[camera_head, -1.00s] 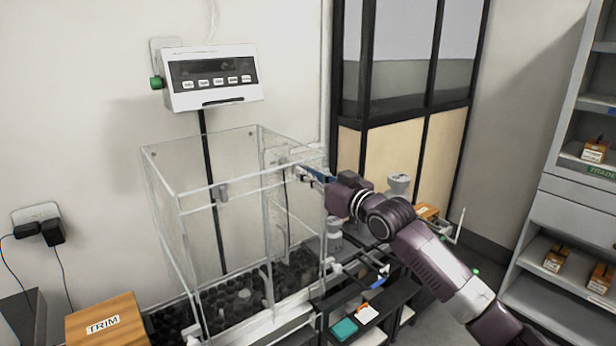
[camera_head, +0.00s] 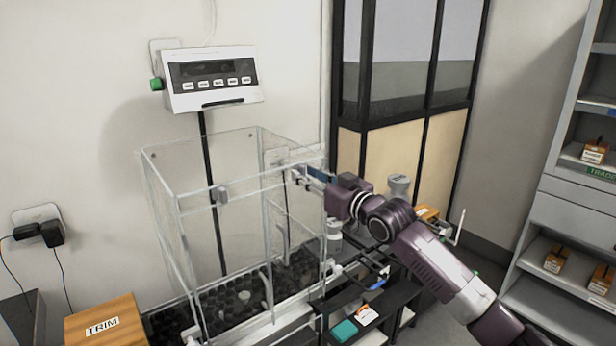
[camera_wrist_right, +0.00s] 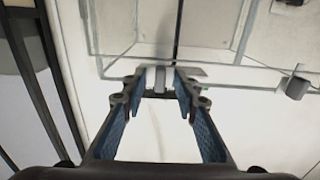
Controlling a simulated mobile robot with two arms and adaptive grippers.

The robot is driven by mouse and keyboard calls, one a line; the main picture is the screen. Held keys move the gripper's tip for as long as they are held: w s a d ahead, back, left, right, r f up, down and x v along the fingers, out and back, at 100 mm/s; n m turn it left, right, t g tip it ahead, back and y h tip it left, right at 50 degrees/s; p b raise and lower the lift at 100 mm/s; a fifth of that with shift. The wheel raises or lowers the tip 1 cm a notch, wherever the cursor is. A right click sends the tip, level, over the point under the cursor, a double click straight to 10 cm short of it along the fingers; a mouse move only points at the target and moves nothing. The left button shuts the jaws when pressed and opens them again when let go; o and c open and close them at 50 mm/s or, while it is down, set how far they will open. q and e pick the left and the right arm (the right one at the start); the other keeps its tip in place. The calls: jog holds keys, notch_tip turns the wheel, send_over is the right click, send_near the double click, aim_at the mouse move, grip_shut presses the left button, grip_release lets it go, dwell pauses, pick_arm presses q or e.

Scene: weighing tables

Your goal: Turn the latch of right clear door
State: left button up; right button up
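The clear enclosure (camera_head: 180,200) stands under the display unit. My right gripper (camera_head: 305,174) reaches in from the right to the top edge of its right side. In the right wrist view, my right gripper (camera_wrist_right: 158,85) is open, with its blue-padded fingers on either side of a small grey latch (camera_wrist_right: 160,77). The latch sits between the fingertips, with a gap visible on each side. The right clear door (camera_head: 300,225) appears closed, though my gripper partly covers its upper edge. My left gripper is not in view.
A wooden TRIM box (camera_head: 105,318) stands at the lower left. A black shelf (camera_head: 365,310) with small items is below my right arm. Grey shelving (camera_head: 570,215) stands at the far right.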

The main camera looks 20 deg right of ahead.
jog(key=shift+s, duration=0.15)
jog(key=v, duration=1.1)
jog(key=shift+s+d, duration=0.15)
jog(key=shift+s, duration=0.2)
jog(key=shift+r, duration=0.1)
